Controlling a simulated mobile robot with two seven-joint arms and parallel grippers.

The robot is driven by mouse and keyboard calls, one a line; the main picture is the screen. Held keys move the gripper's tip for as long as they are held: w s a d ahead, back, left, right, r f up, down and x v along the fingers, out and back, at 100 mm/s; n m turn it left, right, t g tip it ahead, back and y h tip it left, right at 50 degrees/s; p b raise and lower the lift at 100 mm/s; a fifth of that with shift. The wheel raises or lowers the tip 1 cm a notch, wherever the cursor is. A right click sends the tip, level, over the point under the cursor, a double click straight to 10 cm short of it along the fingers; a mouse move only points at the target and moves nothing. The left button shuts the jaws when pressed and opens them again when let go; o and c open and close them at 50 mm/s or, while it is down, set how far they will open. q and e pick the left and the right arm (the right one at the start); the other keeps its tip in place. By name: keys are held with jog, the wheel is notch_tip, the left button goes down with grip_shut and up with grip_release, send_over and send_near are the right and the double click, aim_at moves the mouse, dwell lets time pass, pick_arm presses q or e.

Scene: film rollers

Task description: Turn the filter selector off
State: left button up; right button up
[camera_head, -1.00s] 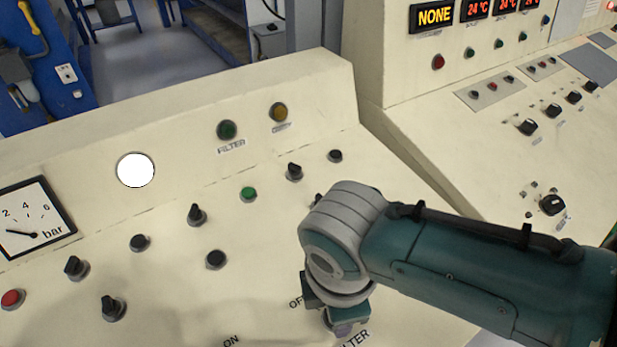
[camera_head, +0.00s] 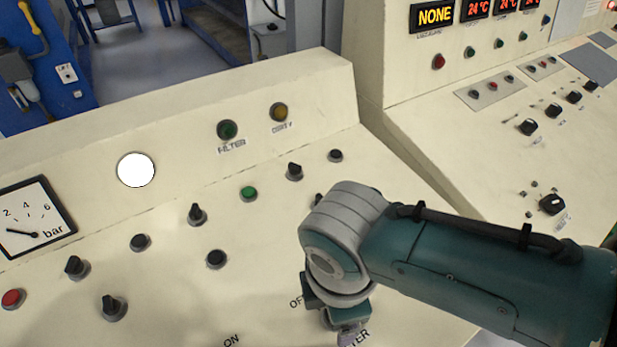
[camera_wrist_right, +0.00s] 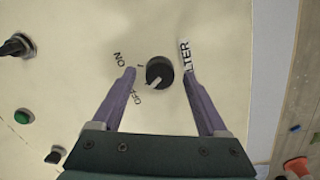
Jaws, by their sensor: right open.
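The filter selector (camera_wrist_right: 159,72) is a round black knob in the right wrist view. Its pale pointer mark aims down-left, towards the printed OFF label (camera_wrist_right: 135,97). The ON label (camera_wrist_right: 120,60) is further up-left. My right gripper (camera_wrist_right: 158,74) is open, with one purple-grey finger on each side of the knob and a gap on both sides. In the head view my right gripper (camera_head: 345,330) is over the panel's near edge and hides the selector. My left gripper is not in view.
The cream sloped panel (camera_head: 170,300) carries several other black knobs, a green button (camera_head: 248,194) and a red button (camera_head: 12,299). A dark green lamp (camera_head: 227,130) sits above a FILTER label. Another console (camera_head: 470,150) stands at right.

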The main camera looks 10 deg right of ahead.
notch_tip(320, 180, up, 10)
jog(key=p, duration=0.3)
jog(key=shift+s+a+p, duration=0.35)
jog(key=shift+s+p, duration=0.05)
